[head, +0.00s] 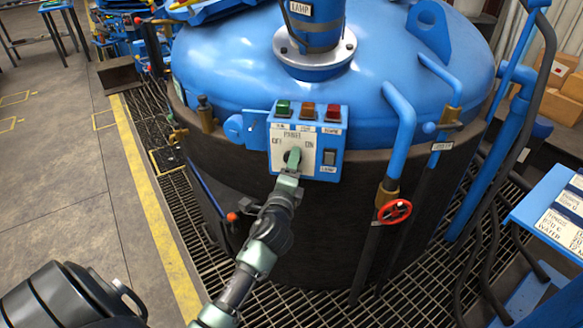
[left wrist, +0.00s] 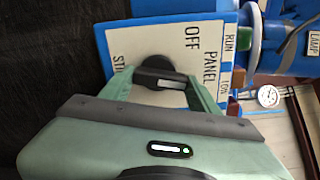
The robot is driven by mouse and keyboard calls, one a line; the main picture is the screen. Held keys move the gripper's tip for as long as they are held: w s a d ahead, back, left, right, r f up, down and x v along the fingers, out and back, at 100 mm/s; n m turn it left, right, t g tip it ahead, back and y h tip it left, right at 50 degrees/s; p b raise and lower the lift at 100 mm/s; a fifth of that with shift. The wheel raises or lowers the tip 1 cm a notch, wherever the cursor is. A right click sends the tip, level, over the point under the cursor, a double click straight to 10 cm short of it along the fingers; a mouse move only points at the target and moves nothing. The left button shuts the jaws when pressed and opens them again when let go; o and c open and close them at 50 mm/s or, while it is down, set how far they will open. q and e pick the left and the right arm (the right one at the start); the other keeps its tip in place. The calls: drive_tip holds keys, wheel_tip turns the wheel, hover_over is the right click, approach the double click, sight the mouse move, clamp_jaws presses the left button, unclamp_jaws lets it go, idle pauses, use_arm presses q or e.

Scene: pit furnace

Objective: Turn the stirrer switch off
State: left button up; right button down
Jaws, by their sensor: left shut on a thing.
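The switch panel (head: 328,148) is a white plate on a blue box on the front of the furnace. Its dark round stirrer switch shows in the left wrist view (left wrist: 155,70), with a white mark on its bar. A label starting with ST is partly hidden by a finger. My left gripper (head: 292,166) is shut on this switch, one finger on each side, also in the left wrist view (left wrist: 158,90). My right gripper is not in view.
Green (head: 282,109), amber (head: 307,111) and red (head: 332,113) lamps top the box. A lamp rocker (head: 329,158) sits to the switch's right. A red valve wheel (head: 394,212) and pipes stand further right. The grating and left floor (head: 62,190) are open.

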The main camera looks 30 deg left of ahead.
use_arm(q)
drive_tip(key=n, duration=1.1)
drive_tip(key=shift+s+a+n, duration=0.1)
drive_tip(key=shift+a+n, duration=0.05)
drive_tip(key=shift+n, duration=0.15)
drive_tip(key=shift+f+n, duration=0.1)
drive_tip(key=shift+n, duration=0.2)
drive_tip(key=o, duration=1.4)
drive_tip(key=shift+p, duration=0.3)
